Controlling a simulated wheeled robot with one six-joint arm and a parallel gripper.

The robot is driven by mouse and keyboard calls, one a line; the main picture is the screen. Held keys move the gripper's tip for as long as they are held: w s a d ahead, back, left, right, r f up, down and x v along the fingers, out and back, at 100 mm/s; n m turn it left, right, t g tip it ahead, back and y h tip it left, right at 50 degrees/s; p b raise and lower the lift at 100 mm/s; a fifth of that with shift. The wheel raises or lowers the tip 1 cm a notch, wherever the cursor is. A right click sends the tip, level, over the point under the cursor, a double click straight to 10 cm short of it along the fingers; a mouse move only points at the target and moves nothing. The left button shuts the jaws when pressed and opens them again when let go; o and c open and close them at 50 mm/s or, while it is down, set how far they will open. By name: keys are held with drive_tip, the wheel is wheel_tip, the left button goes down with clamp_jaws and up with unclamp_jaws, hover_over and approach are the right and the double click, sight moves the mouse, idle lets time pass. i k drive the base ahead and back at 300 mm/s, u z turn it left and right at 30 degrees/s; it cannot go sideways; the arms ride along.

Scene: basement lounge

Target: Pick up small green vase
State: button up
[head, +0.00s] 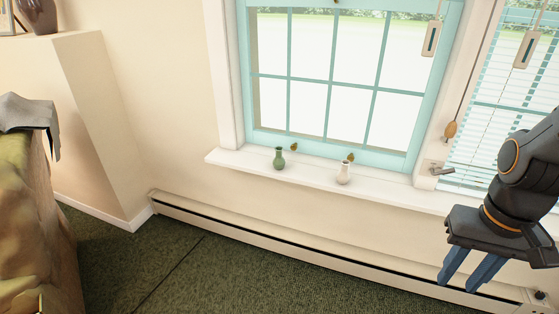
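A small green vase (279,159) stands upright on the white window sill (310,178), near its left part. A small white vase (344,172) stands on the same sill to its right, with a gap between them. My gripper (462,280) is at the lower right, well to the right of both vases and lower in the picture. It has two blue fingers pointing down with a gap between them, and nothing shows in it.
The teal-framed window (325,90) rises behind the vases. A baseboard heater (260,240) runs along the wall below. A draped couch (35,220) stands at the left, and a brown vase (38,15) sits on a ledge. Green carpet (200,285) in front is clear.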

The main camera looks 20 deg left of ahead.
sight(278, 163)
drive_tip(key=u, duration=0.5)
drive_tip(key=i, duration=0.7)
drive_tip(key=u, duration=0.7)
